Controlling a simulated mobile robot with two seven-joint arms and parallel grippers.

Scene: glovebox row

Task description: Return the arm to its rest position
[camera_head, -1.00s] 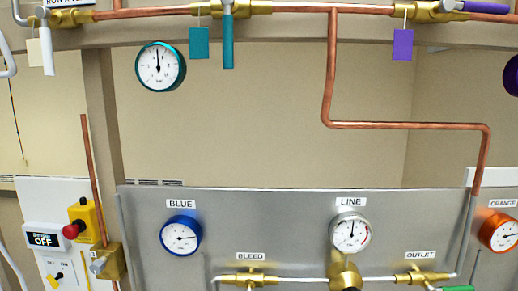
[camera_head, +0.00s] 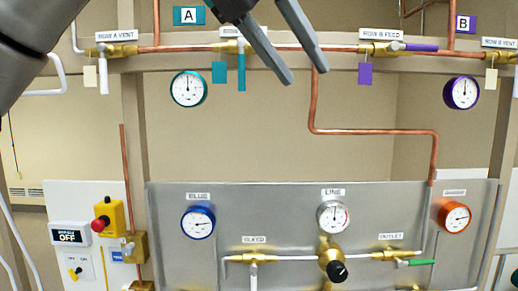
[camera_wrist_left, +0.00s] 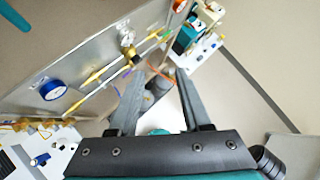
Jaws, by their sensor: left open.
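My left gripper (camera_head: 303,78) reaches in from the upper left of the head view, in front of the copper pipe row. Its two grey fingers are apart with nothing between them. In the left wrist view its fingers (camera_wrist_left: 160,100) also stand apart and empty. The left arm link (camera_head: 28,40) fills the upper left corner of the head view. Behind the fingers, the teal valve handle (camera_head: 241,72) hangs straight down and stands clear of them. My right gripper is not in view.
A steel panel (camera_head: 290,260) below carries a blue gauge (camera_head: 198,222), a line gauge (camera_head: 333,216), an orange gauge (camera_head: 454,217) and valves. A purple handle (camera_head: 421,47) lies along the upper pipe. A red button (camera_head: 98,225) sits at lower left.

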